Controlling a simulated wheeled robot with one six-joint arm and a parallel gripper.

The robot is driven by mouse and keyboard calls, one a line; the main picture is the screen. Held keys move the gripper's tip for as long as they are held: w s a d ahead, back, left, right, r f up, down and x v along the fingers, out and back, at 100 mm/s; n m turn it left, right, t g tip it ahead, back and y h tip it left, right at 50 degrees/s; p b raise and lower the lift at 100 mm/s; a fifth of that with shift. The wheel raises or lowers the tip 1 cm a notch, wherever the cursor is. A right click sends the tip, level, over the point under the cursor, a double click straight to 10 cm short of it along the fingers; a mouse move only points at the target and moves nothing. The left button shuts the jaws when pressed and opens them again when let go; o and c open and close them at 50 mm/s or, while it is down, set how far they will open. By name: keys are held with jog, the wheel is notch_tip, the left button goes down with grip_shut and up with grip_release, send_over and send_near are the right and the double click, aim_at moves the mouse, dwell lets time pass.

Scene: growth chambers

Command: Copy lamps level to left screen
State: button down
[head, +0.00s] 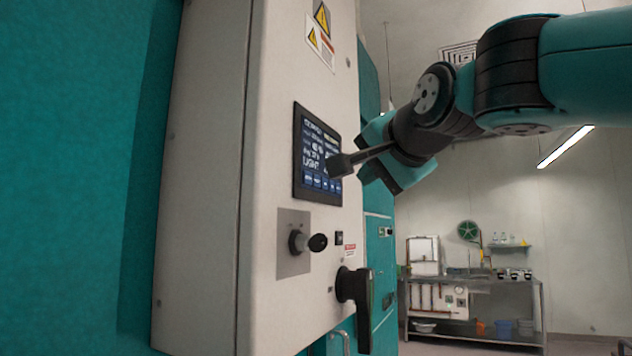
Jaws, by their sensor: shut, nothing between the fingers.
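The screen (311,146) is a small dark touch panel on the light grey front of a control cabinet (275,75). It shows white text lines, with "LIGHT" in larger letters, and a row of blue buttons along the bottom. The text is too blurred to read fully. My gripper (334,167) is shut and empty, its dark fingertip in front of the screen's lower right part, hiding some of the text. I cannot tell whether the tip touches the glass. No lamps level can be read for certain.
Below the screen are a knob or key switch (308,242) on a square plate and a black rotary handle (356,290), both sticking out. Warning labels (321,40) are above. A bench (475,300) with bottles and buckets stands far back at right.

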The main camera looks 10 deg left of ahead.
aim_at(316, 181)
jog(key=d, duration=0.1)
jog(key=s+d, duration=0.1)
jog(key=d, duration=0.1)
jog(key=shift+s+d+b, duration=0.1)
jog(key=shift+d+b, duration=0.15)
jog(key=shift+b, duration=0.15)
jog(key=w+a+p, duration=0.3)
jog(key=a+p, duration=0.1)
jog(key=a, duration=0.4)
jog(key=shift+a+p, duration=0.2)
jog(key=shift+p, duration=0.1)
dwell(1.7)
jog(key=shift+w+a, duration=0.1)
jog(key=shift+a, duration=0.2)
